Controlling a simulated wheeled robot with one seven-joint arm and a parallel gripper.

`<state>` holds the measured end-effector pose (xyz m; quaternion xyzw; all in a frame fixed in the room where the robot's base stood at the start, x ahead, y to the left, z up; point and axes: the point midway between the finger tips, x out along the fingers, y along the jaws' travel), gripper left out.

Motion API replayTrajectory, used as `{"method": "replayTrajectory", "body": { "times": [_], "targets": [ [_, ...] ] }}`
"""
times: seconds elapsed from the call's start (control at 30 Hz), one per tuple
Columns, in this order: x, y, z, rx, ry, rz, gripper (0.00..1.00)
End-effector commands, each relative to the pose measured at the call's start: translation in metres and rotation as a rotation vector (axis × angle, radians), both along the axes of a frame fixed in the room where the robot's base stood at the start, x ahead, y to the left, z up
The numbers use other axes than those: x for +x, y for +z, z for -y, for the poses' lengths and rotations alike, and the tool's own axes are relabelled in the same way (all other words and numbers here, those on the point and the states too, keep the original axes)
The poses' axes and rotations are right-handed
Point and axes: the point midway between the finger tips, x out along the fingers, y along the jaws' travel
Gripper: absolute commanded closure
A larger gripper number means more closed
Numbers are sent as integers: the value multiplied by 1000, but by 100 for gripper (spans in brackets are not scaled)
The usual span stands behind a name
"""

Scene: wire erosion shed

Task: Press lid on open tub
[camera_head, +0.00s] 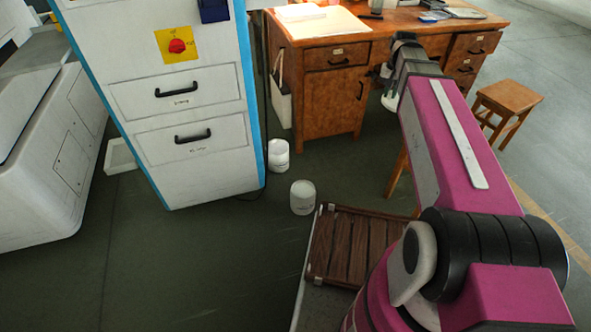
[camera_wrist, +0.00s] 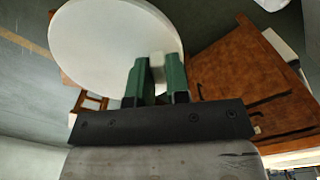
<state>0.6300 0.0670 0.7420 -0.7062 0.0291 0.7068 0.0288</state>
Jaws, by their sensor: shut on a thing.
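My gripper (camera_wrist: 157,75) has its green fingers shut on a white round lid (camera_wrist: 105,45), seen as a large pale disc in the wrist view. A pale part shows between the fingers. In the head view the lid (camera_head: 390,101) shows as a small white edge below my gripper, beside the desk and clear of the floor. Two white tubs stand upright on the floor: one (camera_head: 278,156) near the white cabinet, and one (camera_head: 302,198) nearer me, by the wooden slats. I cannot tell for certain which tub is open. The lid is apart from both.
The wooden desk (camera_head: 336,104) stands behind my arm, with a stool (camera_head: 507,101) at its right. The white cabinet (camera_head: 190,98) stands left of the tubs. A slatted wooden platform (camera_head: 350,245) lies on the floor. Floor left of it is clear.

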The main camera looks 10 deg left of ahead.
Motion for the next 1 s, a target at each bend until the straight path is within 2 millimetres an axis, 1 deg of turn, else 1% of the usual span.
{"method": "replayTrajectory", "body": {
  "times": [0.03, 0.17, 0.2, 0.27, 0.3, 0.37, 0.4, 0.47, 0.5, 0.57, 0.6, 0.67, 0.7, 0.77, 0.8, 0.87, 0.9, 0.97, 1.0],
  "targets": [
    [12, -19, -17, -1, -10, -5, 100],
    [29, -63, -53, -2, -52, -4, 100],
    [33, -77, -65, -2, -64, -4, 100],
    [38, -98, -83, -2, -83, -4, 100],
    [41, -113, -95, -2, -96, -4, 100],
    [44, -136, -113, -2, -113, -4, 100],
    [46, -150, -124, -2, -127, -4, 100],
    [48, -174, -142, -2, -145, -4, 100],
    [48, -190, -154, -2, -158, -4, 100],
    [48, -213, -172, -3, -176, -3, 100],
    [47, -229, -183, -3, -188, -4, 100],
    [45, -254, -200, -3, -208, -4, 100],
    [43, -271, -212, -3, -220, -3, 100],
    [39, -295, -229, -3, -239, -3, 100],
    [36, -313, -241, -4, -251, -4, 100],
    [30, -338, -256, -4, -270, -4, 100],
    [26, -355, -267, -3, -282, -3, 100],
    [19, -379, -282, -4, -300, -3, 100],
    [14, -395, -290, -4, -312, -3, 100]
  ]
}}
